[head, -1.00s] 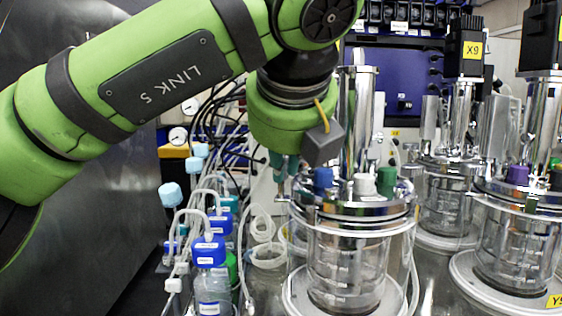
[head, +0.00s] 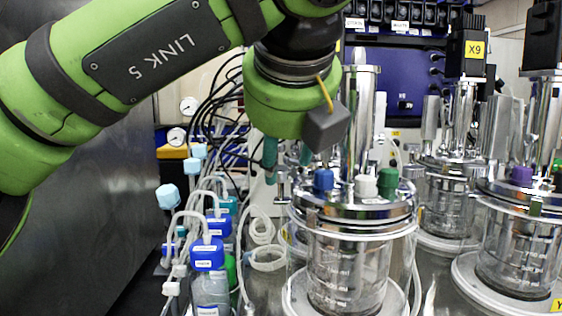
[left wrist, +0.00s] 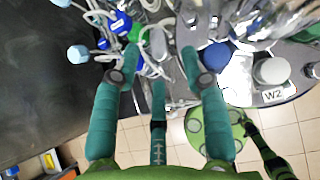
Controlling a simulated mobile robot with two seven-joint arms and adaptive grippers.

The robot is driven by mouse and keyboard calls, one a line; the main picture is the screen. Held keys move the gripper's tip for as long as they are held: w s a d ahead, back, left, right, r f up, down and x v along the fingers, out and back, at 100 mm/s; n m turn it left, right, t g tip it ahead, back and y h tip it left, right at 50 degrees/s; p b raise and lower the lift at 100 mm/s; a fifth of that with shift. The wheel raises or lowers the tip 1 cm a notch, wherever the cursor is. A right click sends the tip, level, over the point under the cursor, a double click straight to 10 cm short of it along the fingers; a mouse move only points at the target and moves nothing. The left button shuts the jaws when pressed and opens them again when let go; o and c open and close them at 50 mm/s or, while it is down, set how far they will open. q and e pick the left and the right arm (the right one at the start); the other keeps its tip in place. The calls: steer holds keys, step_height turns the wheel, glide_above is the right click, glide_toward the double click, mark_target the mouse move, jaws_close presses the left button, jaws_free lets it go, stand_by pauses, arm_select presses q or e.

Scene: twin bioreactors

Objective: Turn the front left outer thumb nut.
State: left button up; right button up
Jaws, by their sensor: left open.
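The front bioreactor vessel (head: 345,262) is clear glass under a shiny metal head plate (head: 350,210). The plate carries a blue cap (head: 323,181), a white cap (head: 366,186) and a green cap (head: 388,181). A small metal fitting (head: 282,184) shows at the plate's left edge; I cannot tell whether it is the thumb nut. My left gripper (head: 287,155) points down above this left edge, its teal fingers apart and empty. In the left wrist view, my left gripper (left wrist: 160,52) is spread, with the blue cap (left wrist: 215,56) beside the right fingertip.
Blue-capped bottles (head: 208,253) and looping white tubes stand left of the vessel. A tall metal column (head: 357,120) rises from the plate close to my gripper. A second vessel (head: 520,240) stands at the right. A dark panel (head: 110,220) fills the left side.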

arm_select(q)
steer(key=v, duration=0.8)
steer(key=shift+s+r, duration=0.15)
steer(key=shift+r, duration=0.15)
steer(key=shift+a, duration=0.15)
